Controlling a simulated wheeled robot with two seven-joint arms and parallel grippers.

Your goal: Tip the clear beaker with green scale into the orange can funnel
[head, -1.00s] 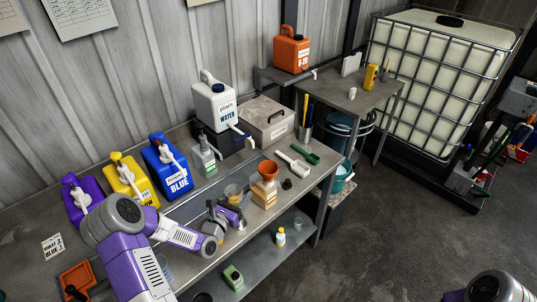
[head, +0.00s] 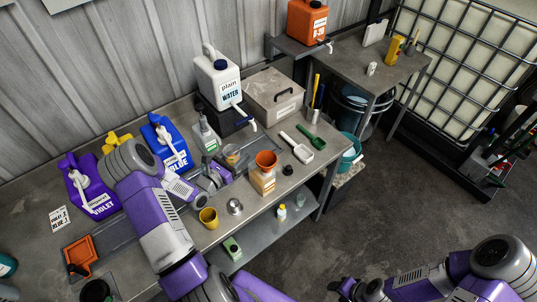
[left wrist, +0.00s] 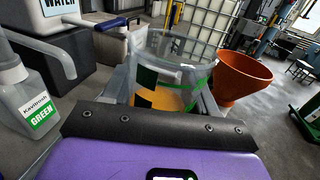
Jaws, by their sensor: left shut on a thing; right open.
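The clear beaker with green scale (left wrist: 175,72) is between the fingers of my left gripper (head: 222,172), which is shut on it. Green marks show on its wall and orange-yellow content lies at its bottom. It looks about upright, and in the head view the beaker (head: 232,155) is just left of the orange funnel (head: 266,158). The funnel sits on the can (head: 262,182) with an orange-and-white label. In the left wrist view the funnel (left wrist: 242,78) is right of the beaker, apart from it. My right gripper (head: 345,288) is open at the bottom edge, away from the bench.
A grey bottle labelled green (head: 206,136) and the water jug (head: 219,80) stand behind the beaker. A yellow cup (head: 209,218) and a small metal piece (head: 235,206) stand in front.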

